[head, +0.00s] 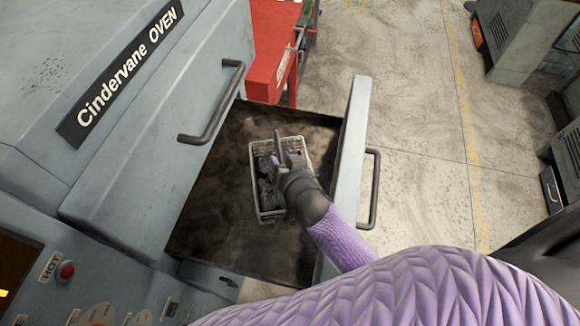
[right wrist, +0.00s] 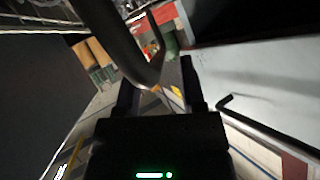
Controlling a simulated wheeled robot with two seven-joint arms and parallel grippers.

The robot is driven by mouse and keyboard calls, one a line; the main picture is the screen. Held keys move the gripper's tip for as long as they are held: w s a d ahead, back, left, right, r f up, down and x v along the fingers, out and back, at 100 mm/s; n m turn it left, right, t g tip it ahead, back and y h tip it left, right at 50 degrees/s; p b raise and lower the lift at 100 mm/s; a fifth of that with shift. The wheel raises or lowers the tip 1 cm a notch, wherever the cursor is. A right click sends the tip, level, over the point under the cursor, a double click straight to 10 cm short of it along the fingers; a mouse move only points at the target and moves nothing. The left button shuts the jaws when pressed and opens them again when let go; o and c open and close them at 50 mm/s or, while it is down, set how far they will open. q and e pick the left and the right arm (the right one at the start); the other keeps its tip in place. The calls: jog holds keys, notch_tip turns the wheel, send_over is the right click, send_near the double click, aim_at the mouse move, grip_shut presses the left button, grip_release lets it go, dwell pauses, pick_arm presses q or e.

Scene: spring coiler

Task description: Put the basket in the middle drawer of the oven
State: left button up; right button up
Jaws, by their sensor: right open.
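The oven (head: 150,140) labelled "Cindervane OVEN" fills the left of the head view. One of its drawers (head: 205,215) is pulled out, with a dark, stained floor. The light wire basket (head: 255,195) with dark contents is inside the drawer area, near its middle; I cannot tell if it rests fully on the floor. My right gripper (head: 280,168) is over the basket, by its handle, with jaws open. In the right wrist view the open fingers (right wrist: 160,85) have a dark curved bar between or just beyond them, likely the handle. My left gripper is out of view.
The drawer's front panel (head: 345,185) has a dark bar handle (head: 372,190). A closed front above has another handle (head: 215,105). A red cabinet (head: 275,45) stands behind the drawer. Open concrete floor (head: 420,130) lies to the right, with grey machines beyond.

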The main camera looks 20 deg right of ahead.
jog(key=p+v, duration=0.2)
jog(key=v, duration=0.9)
